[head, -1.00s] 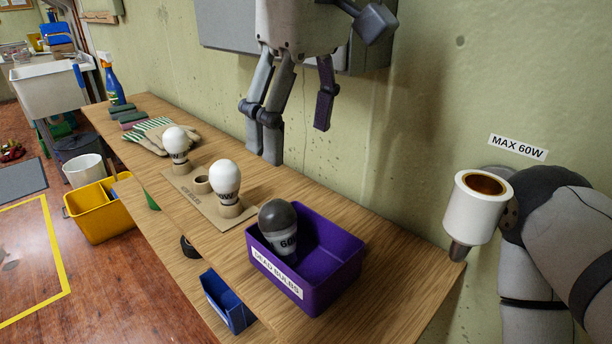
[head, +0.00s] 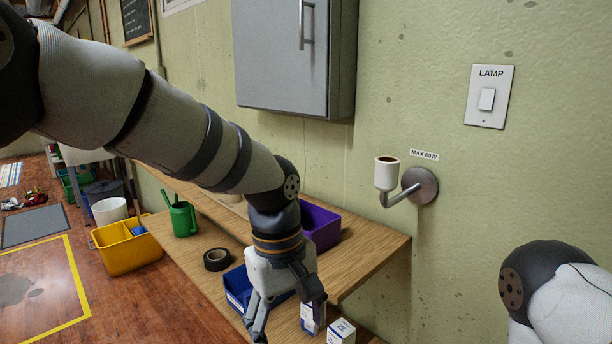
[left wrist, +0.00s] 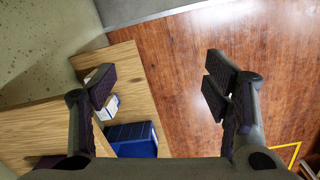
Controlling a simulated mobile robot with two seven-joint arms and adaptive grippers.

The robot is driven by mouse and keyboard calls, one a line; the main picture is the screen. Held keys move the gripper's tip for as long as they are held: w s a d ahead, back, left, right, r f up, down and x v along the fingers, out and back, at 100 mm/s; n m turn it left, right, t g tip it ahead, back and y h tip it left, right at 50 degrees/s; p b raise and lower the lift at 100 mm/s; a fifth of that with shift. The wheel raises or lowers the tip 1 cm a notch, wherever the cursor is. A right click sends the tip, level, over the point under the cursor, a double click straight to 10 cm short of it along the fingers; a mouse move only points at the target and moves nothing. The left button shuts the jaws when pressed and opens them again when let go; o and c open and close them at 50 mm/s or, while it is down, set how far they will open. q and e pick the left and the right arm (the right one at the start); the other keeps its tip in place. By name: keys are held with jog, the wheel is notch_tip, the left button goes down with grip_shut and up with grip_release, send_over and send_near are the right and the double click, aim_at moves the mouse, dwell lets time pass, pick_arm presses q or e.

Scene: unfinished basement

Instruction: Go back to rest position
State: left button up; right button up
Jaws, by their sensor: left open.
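My left arm reaches in from the left across the head view. My left gripper (head: 289,315) hangs downward, open and empty, near the front edge of the shelving, by a blue bin and small white boxes. In the left wrist view its fingers (left wrist: 165,90) are wide apart, with bare wood floor and the shelf edge between and beyond them. My right arm shows only as a rounded part at the lower right; its gripper is out of view.
An empty lamp socket (head: 387,173) juts from the wall. A purple bin (head: 322,228) stands on the bench, partly behind my arm. Below are a blue bin (left wrist: 133,140), white boxes (head: 341,332), black tape (head: 217,259) and a green watering can (head: 181,217).

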pick_arm(q)
notch_tip(320, 180, down, 11)
jog(key=s+a+m+g, duration=0.1)
jog(key=a, duration=0.1)
jog(key=s+a+f+m+h, duration=0.1)
jog(key=s+a+f, duration=0.2)
jog(key=s+f, duration=0.25)
jog(key=s+a+f+m, duration=0.1)
jog(key=s+a+f, duration=0.2)
jog(key=s+f, duration=0.25)
jog(key=s+a+f+m+y, duration=0.1)
jog(key=s+a+f, duration=0.1)
jog(key=s+a, duration=0.4)
jog(key=s+a+f+m+y, duration=0.1)
jog(key=s+a, duration=0.5)
jog(key=s, duration=0.6)
jog(key=shift+f+m, duration=0.4)
jog(key=shift+f, duration=0.35)
